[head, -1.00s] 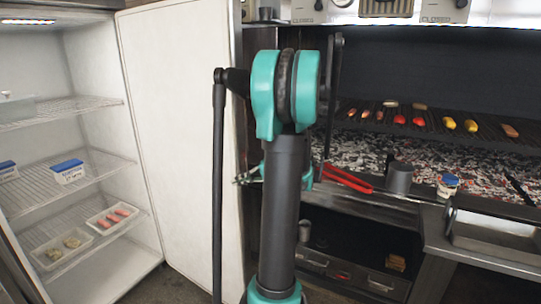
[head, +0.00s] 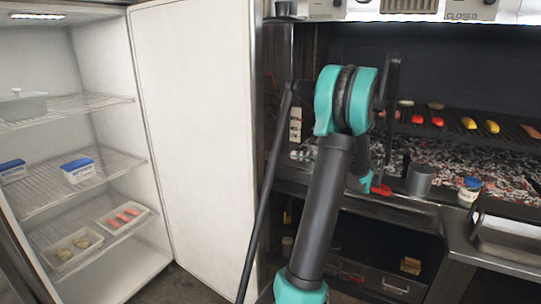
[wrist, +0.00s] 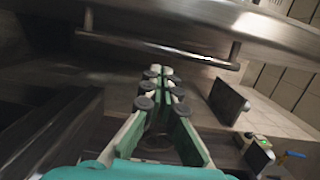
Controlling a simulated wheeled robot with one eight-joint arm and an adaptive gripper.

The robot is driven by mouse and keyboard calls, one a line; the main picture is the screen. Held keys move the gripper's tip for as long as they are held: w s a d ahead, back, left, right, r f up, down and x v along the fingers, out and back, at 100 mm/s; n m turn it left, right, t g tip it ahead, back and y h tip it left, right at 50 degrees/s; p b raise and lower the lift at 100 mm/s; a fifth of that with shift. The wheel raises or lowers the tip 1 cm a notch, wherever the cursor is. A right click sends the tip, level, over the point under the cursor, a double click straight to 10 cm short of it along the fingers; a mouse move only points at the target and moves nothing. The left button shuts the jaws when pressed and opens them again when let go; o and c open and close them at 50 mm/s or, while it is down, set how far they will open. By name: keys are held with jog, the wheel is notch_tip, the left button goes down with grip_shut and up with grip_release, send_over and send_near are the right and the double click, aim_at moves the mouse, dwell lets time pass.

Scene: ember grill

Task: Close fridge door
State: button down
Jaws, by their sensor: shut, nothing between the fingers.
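The fridge (head: 105,190) stands at the left of the head view. Its white door (head: 200,130) is swung wide open, with the inner face turned toward me. The shelves inside are in plain sight. My arm stands to the right of the door in the head view, in front of the grill, and my gripper is hidden behind it there. In the wrist view my gripper (wrist: 166,75) is shut and empty, its fingertips together below a metal bar (wrist: 150,46). I cannot tell whether the fingers touch the bar. The fridge door cannot be made out in the wrist view.
Inside the fridge are a blue-lidded tub (head: 78,170) and a tray of food (head: 125,217). At the right is a grill with sausages and vegetables over embers (head: 455,155). A metal cup (head: 420,180) and a small jar (head: 470,190) stand on its front ledge.

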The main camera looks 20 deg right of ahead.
jog(key=w+a, duration=0.4)
jog(key=a, duration=0.6)
jog(key=shift+w+a, duration=0.15)
jog(key=shift+w, duration=0.25)
